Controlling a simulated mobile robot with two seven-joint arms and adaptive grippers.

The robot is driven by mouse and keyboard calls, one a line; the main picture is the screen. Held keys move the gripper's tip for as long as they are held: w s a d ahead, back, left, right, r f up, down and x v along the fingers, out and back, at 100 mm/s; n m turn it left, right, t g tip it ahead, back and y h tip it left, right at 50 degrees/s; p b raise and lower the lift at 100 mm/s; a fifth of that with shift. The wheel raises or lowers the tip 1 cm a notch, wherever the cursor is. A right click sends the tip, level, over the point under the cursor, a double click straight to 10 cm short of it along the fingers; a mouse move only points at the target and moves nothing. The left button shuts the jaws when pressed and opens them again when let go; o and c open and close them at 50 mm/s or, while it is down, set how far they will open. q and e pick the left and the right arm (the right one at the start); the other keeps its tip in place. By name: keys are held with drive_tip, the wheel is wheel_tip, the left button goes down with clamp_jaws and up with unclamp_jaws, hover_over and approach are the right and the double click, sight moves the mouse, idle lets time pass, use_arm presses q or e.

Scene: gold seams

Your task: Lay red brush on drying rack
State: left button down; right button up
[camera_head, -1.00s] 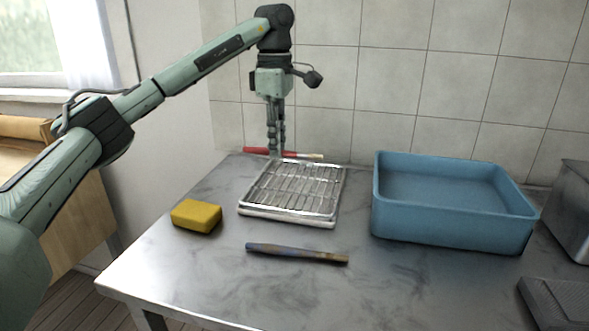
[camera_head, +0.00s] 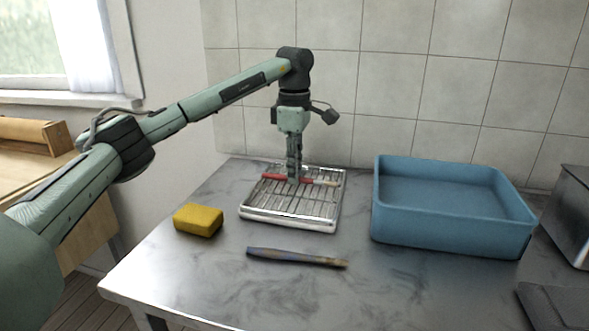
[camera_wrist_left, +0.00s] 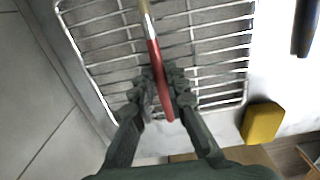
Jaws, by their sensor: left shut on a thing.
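The red brush (camera_head: 274,177) is in my left gripper (camera_head: 294,179), which is shut on it. The brush lies crosswise over the far half of the wire drying rack (camera_head: 290,216). In the left wrist view the red handle (camera_wrist_left: 157,75) runs between the fingers (camera_wrist_left: 160,92), with a metal ferrule towards the top. The rack bars (camera_wrist_left: 210,50) are behind it. I cannot tell whether the brush touches the bars. My right gripper is in neither view.
A yellow sponge (camera_head: 198,220) lies left of the rack. A blue-handled brush (camera_head: 296,257) lies in front of it. A blue tub (camera_head: 450,232) stands to the right, with a metal box (camera_head: 568,215) beyond. The front of the metal table (camera_head: 240,300) is clear.

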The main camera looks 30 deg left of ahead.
use_arm(q)
drive_tip(key=c, duration=1.5)
unclamp_jaws()
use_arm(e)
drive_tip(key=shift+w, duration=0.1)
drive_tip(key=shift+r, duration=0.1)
use_arm(q)
drive_tip(key=shift+r, duration=0.3)
wheel_tip(320, 180, up, 12)
drive_tip(key=shift+f, duration=0.2)
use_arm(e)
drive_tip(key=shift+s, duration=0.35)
